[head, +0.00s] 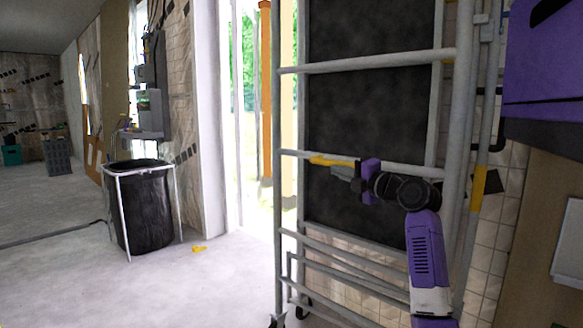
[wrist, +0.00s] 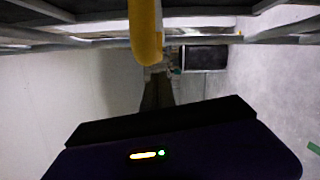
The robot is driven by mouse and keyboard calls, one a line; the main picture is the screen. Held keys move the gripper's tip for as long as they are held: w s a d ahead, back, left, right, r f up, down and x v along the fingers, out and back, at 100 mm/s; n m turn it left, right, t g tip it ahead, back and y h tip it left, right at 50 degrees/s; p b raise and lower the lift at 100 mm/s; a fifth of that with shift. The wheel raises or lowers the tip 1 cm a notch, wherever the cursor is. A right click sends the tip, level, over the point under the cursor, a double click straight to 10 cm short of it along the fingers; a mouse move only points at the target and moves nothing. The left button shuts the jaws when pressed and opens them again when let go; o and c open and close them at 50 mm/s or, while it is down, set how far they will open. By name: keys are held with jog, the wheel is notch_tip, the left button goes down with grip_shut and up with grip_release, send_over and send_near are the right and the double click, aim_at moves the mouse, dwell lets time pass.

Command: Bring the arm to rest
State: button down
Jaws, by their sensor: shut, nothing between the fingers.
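My gripper (head: 341,173) is at the end of my purple and white arm, in front of the metal frame of the panel lift (head: 365,63). It is shut and empty. It points left, close to a yellow bar (head: 328,160) on the frame's middle rail; I cannot tell whether they touch. In the wrist view the dark shut fingers (wrist: 157,92) extend beyond the wrist housing, and the yellow bar (wrist: 146,35) hangs just above them in the picture. A large dark panel (head: 365,115) stands upright behind the rails.
A black bin (head: 146,215) in a white stand is on the left, with pale open floor (head: 215,280) between it and the lift. A bright doorway is behind. A purple case (head: 545,60) juts in at upper right, above a brown board (head: 535,235).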

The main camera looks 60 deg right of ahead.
jog(key=shift+s+a, duration=0.2)
jog(key=shift+a, duration=0.15)
jog(key=shift+f, duration=0.1)
